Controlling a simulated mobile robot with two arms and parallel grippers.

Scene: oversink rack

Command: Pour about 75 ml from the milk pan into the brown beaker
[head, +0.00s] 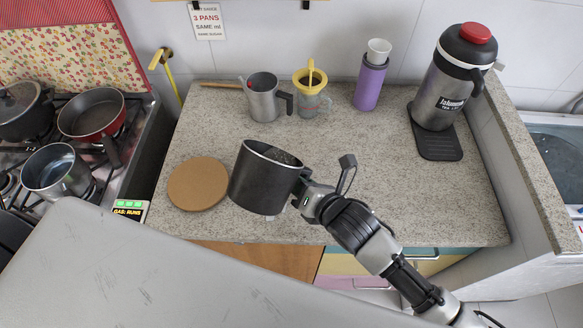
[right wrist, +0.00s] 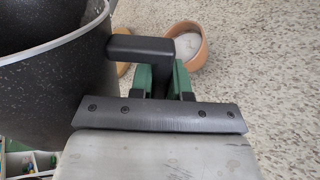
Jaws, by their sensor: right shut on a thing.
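The milk pan (head: 262,183), dark with a speckled inside and a pale rim, is held above the counter's front part, looking slightly tilted. My right gripper (head: 304,196) is shut on its handle (right wrist: 140,48), at the pan's right side. The pan wall (right wrist: 50,85) fills the left of the right wrist view. I cannot make out the liquid in it. A brown beaker (right wrist: 201,51) with a pale inside stands on the counter beyond the gripper fingers in the right wrist view. In the head view I cannot make it out; the pan or gripper seems to hide it. My left gripper is not in view.
A round cork mat (head: 198,184) lies left of the pan. A metal jug (head: 263,101), a yellow-rimmed glass cup (head: 311,98), a purple cup stack (head: 369,85) and a large flask (head: 444,85) stand behind. The stove with pans (head: 91,113) is left. The counter's right-centre is clear.

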